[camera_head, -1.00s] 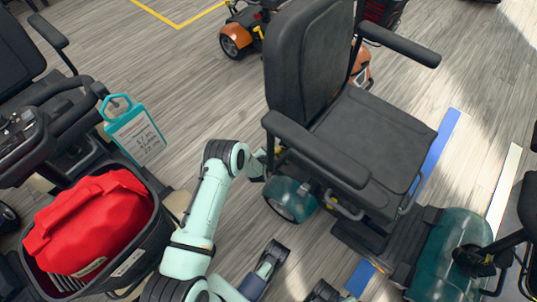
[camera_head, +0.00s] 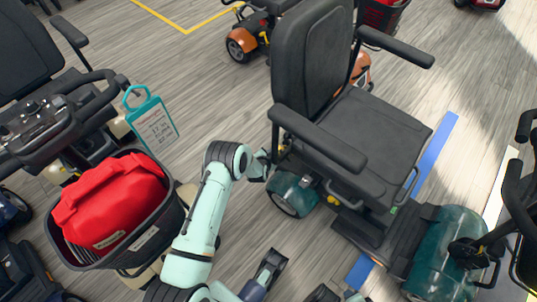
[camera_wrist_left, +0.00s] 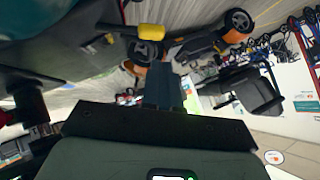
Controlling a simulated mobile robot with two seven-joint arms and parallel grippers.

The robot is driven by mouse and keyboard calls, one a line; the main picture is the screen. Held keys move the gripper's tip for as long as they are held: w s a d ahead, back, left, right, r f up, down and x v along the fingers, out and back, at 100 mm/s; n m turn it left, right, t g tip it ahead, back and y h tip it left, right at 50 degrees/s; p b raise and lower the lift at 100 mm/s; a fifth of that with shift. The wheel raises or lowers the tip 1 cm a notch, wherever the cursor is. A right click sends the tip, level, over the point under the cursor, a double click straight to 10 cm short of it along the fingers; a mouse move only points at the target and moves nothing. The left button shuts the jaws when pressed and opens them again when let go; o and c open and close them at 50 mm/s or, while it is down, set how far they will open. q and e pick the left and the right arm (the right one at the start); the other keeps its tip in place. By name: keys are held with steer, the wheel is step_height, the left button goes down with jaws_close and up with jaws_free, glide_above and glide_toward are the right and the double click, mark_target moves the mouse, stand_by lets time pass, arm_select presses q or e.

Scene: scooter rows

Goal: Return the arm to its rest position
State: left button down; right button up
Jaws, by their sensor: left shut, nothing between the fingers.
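My left arm (camera_head: 205,205), pale green with dark joints, reaches up from the bottom of the head view and bends right at its dark elbow. Its far end (camera_head: 258,165) is beside the rear of a scooter with a black seat (camera_head: 375,125) and teal body. Touching or apart cannot be told there. In the left wrist view my left gripper (camera_wrist_left: 165,88) is dark, shut and empty. A yellow lever (camera_wrist_left: 151,31) shows just beyond its tips, and a scooter's dark underside fills the upper left.
A scooter on the left carries a red bag (camera_head: 108,203) in its black basket (camera_head: 150,240), with a teal-framed tag (camera_head: 155,128) beside it. Another scooter (camera_head: 242,43) stands behind. A blue floor strip (camera_head: 437,145) runs by the seat. Open wooden floor lies at upper left.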

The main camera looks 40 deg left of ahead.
stand_by(0.3)
